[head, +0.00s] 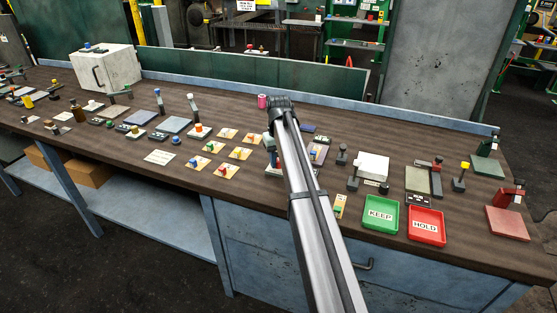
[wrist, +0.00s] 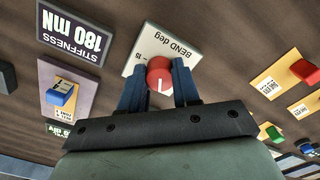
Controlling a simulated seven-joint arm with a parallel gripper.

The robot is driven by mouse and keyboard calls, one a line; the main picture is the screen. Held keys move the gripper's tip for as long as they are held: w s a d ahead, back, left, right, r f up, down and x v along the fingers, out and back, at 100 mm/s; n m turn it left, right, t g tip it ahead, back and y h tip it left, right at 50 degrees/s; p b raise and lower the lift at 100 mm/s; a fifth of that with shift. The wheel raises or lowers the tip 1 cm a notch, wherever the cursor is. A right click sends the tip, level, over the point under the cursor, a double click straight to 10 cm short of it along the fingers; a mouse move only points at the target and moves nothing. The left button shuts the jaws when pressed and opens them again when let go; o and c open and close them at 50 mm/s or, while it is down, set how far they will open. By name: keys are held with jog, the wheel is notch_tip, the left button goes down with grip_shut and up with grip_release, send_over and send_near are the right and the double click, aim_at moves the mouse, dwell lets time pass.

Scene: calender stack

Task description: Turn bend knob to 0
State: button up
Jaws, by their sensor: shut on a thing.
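The red bend knob (wrist: 160,73) sits on a white plate (wrist: 181,38) marked "BEND deg", which appears upside down in the wrist view. A white pointer line on the knob points towards the bottom of that picture. A number that looks like 15 shows on the plate to the knob's left; other scale marks are hidden. My gripper (wrist: 160,84) is shut on the knob, with one blue finger on each side.
Yellow cards with coloured knobs, one red (wrist: 305,70), lie right. A green KEEP tray (head: 381,231) and red HOLD tray (head: 426,239) are at the bench front.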

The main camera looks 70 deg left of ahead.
jog(key=n, duration=0.6)
jog(key=shift+n, duration=0.3)
jog(key=n, duration=0.6)
dwell(0.4)
jog(key=o, duration=1.1)
jog(key=shift+c, duration=0.2)
notch_tip(320, 180, up, 14)
jog(key=shift+w+f, duration=0.1)
jog(key=shift+f, duration=0.05)
